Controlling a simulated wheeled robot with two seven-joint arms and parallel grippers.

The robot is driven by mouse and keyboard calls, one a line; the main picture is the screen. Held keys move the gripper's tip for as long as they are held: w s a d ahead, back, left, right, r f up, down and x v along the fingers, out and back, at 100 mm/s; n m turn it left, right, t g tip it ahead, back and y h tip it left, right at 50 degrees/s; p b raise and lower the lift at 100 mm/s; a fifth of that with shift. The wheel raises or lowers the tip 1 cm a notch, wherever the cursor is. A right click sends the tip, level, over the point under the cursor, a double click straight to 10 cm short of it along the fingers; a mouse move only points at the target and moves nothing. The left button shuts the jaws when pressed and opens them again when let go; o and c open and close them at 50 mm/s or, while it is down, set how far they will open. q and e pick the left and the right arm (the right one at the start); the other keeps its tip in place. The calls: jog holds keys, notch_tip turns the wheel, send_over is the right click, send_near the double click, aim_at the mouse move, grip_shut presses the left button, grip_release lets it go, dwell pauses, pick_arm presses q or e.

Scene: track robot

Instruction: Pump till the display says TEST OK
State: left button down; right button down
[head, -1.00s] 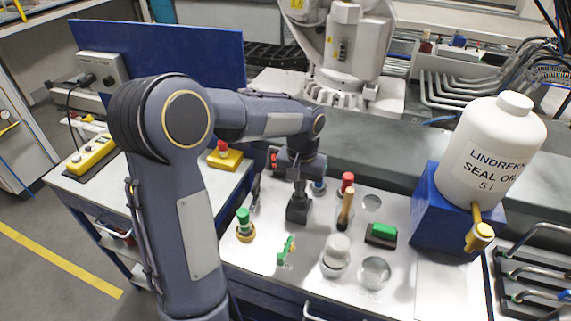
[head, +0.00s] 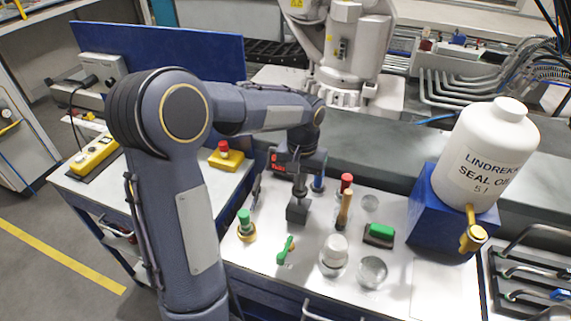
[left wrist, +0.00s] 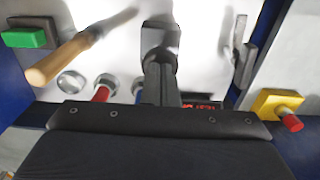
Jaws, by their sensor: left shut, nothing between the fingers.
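My left gripper (head: 299,190) is shut and empty. It points down at a dark block (head: 297,212) on the pale panel; I cannot tell whether they touch. The block also shows in the left wrist view (left wrist: 159,37), just past the fingers. The display (head: 279,168) glows with red characters behind my gripper. It shows partly in the left wrist view (left wrist: 203,106), too small to read surely. A lever with a wooden handle (head: 344,206) stands to the right of the block. My right gripper is not in view.
The panel carries a green knob (head: 244,221), a green valve handle (head: 285,250), a red knob (head: 346,182) and a green switch (head: 379,233). A white oil bottle (head: 483,155) stands on a blue stand at the right. A yellow box with a red button (head: 224,154) sits at the left.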

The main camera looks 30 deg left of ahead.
pick_arm(q)
jog(key=shift+r+p, duration=2.5)
jog(key=shift+r, duration=0.55)
jog(key=shift+f, duration=0.1)
jog(key=shift+s+r, duration=0.25)
jog(key=s+d+r+t+h, duration=0.1)
jog(key=s+d+t+h, duration=0.1)
jog(key=s, duration=0.8)
jog(key=s+d+r+m+t+h+b, duration=0.1)
jog(key=s+d+t, duration=0.2)
jog(key=s, duration=0.8)
jog(key=shift+s+d+r+t+h+b, duration=0.2)
jog(key=shift+s+d+t+h+b, duration=0.15)
jog(key=shift+d, duration=0.8)
